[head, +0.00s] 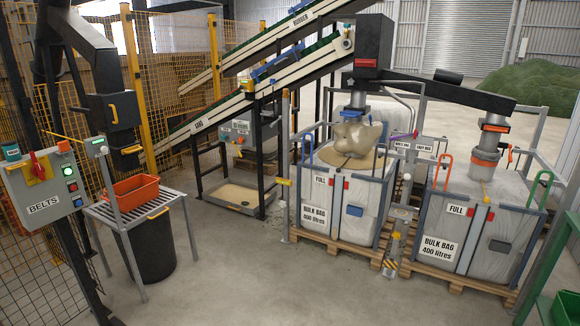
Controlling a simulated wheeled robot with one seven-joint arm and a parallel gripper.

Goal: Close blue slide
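A blue band (354,113) shows around the grey spout below the dark diverter box (372,40); it appears to be the blue slide. Whether it is open or shut is too small to tell. Directly below the spout, a lumpy tan mass (360,138) rises above the left bulk bag (330,202), labelled FULL, and tan material lies around it on the bag top.
An orange-banded spout (495,126) stands over the right bulk bag (456,262). Both bags sit on pallets. A BELTS control box (42,188) and an orange tub (131,188) on a roller table stand left. Conveyors (225,112) slope behind. Concrete floor (245,280) in front is clear.

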